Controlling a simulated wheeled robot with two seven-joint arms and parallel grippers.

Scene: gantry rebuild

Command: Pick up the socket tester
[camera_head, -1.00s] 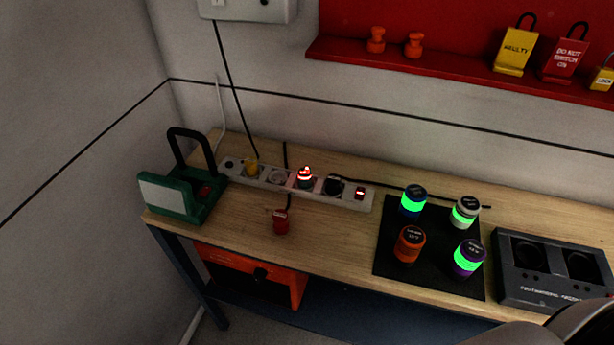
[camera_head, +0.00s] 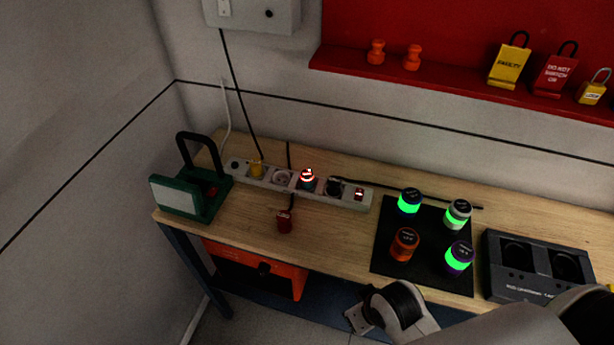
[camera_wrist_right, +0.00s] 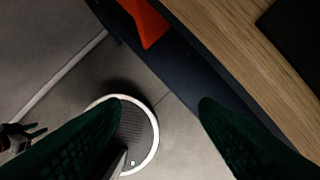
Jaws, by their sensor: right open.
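In the head view my right arm comes in from the lower right.
A green work lamp (camera_head: 178,196) stands left. Several glowing jars stand on a black mat (camera_head: 388,261), beside a dark grey unit (camera_head: 499,271).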

